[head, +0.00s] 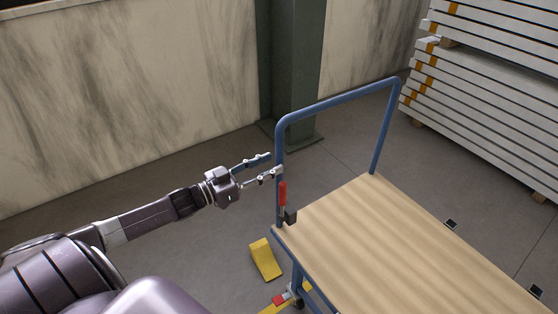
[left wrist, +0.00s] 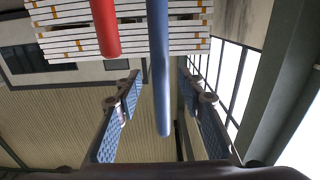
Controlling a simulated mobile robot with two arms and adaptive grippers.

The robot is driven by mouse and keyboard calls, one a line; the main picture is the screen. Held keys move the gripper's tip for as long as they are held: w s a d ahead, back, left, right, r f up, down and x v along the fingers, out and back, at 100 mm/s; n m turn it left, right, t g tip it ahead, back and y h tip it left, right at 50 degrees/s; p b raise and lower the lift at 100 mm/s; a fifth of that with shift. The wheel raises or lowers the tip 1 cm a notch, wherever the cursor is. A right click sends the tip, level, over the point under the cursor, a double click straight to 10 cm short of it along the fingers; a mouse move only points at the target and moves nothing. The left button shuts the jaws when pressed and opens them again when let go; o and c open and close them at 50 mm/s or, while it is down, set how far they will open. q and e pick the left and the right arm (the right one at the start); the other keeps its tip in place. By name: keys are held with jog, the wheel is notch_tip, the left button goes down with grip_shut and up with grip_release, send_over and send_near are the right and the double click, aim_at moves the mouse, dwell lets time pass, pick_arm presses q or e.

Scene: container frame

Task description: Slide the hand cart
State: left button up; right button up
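The hand cart has a flat wooden deck (head: 370,240) and a blue tubular push handle (head: 335,105) standing upright at its far left end. A red lever (head: 283,194) with a black base sits at the deck corner by the handle's left post. My left gripper (head: 274,163) is open beside that post, its fingertips close to it. In the left wrist view, the blue post (left wrist: 159,70) appears between the two spread fingers, with the red lever (left wrist: 105,28) to its left. I cannot tell whether the fingers touch the post. My right gripper is not in view.
A yellow wedge (head: 265,260) lies on the floor left of the cart. A green column (head: 293,70) and a marble-like wall (head: 130,90) stand behind. Stacked white panels (head: 490,90) fill the back right. Grey floor is open between wall and cart.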

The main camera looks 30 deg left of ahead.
aim_at(276, 162)
pick_arm(q)
jog(key=shift+x, duration=2)
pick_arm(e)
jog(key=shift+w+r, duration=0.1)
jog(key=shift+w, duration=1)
pick_arm(q)
grip_shut()
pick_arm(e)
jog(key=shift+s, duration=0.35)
